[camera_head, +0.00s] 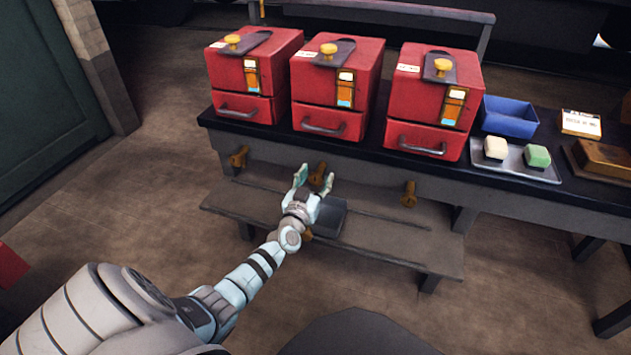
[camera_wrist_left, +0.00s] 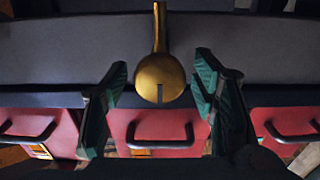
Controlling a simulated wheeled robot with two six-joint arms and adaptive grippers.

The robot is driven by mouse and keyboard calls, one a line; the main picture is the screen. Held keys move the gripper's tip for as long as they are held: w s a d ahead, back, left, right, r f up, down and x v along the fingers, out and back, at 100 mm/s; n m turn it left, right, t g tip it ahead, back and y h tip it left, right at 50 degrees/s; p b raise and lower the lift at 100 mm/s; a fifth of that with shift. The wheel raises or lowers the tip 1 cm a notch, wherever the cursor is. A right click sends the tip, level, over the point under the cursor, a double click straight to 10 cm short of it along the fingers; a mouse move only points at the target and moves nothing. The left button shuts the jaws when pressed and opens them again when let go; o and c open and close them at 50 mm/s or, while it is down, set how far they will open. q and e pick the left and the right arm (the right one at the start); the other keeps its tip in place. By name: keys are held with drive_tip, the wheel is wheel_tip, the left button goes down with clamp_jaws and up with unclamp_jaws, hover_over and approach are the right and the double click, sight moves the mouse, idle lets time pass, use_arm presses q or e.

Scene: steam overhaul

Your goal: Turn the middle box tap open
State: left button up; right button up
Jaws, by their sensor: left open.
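Three red boxes stand in a row on the dark bench. The middle box (camera_head: 330,85) has a yellow knob on top, a gauge window and a front handle. Below it, the brass middle tap (camera_head: 318,174) sits on the bench's front edge. My left gripper (camera_head: 314,176) is open, with its fingers on either side of this tap. In the left wrist view the tap (camera_wrist_left: 160,78) shows its round brass body and lever between the two open fingers (camera_wrist_left: 160,95), which look apart from it. My right gripper is not in view.
Similar brass taps are below the left box (camera_head: 238,157) and right box (camera_head: 409,194). A grey tray (camera_head: 328,218) sits on the low shelf under my left gripper. A blue bin (camera_head: 508,117) and a tray with two blocks (camera_head: 526,165) stand at right.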

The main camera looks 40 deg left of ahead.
use_arm(q)
drive_tip(key=shift+c, duration=0.4)
drive_tip(key=c, duration=1.1)
drive_tip(key=shift+o, duration=0.2)
